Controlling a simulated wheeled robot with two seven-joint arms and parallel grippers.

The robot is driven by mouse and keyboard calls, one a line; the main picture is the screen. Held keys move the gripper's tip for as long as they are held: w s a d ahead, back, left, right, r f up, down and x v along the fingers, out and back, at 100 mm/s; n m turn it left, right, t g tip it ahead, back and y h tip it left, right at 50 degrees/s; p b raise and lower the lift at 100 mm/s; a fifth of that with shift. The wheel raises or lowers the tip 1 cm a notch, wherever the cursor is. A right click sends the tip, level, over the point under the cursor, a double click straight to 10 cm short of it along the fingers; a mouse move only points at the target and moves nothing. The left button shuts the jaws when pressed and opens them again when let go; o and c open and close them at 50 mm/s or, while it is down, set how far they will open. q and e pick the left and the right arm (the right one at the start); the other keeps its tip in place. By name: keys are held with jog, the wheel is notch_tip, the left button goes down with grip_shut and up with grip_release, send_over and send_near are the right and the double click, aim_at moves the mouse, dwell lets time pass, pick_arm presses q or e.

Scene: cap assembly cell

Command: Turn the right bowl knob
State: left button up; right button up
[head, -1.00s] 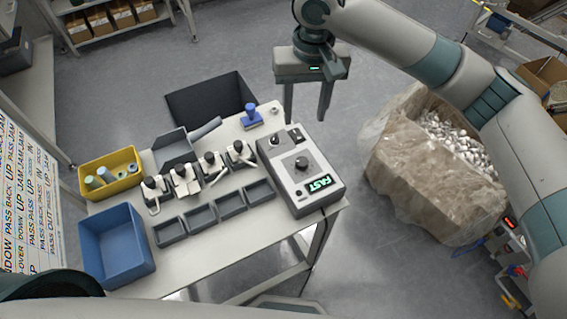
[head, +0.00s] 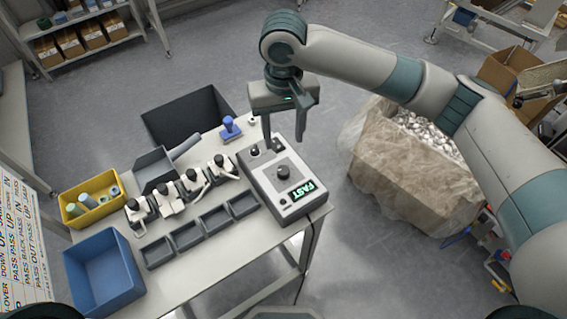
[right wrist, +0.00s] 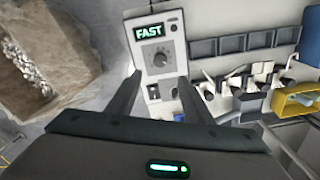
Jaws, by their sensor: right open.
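A grey control box (head: 309,206) stands at the right end of the table, with a green-lit display (head: 302,191) reading FAST. It carries a large black knob (head: 283,173) in the middle and a smaller black knob (head: 254,151) at its far left. No label shows which is the right bowl knob. My right gripper (head: 284,138) is open and empty above the box's far end. In the right wrist view its fingers (right wrist: 157,100) point toward the box, apart from the large knob (right wrist: 160,58), with the small knob (right wrist: 153,91) between them. My left gripper is out of view.
Several small grey trays (head: 214,219) and black-and-white devices (head: 193,181) line the table left of the box. A blue bin (head: 101,269), yellow bin (head: 70,213) and blue stamp-like object (head: 230,128) also stand there. A wrapped bulk carton (head: 405,178) stands right.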

aim_at(284, 170)
notch_tip(284, 170, down, 13)
jog(key=p, duration=0.2)
jog(key=shift+p, duration=0.3)
jog(key=c, duration=1.1)
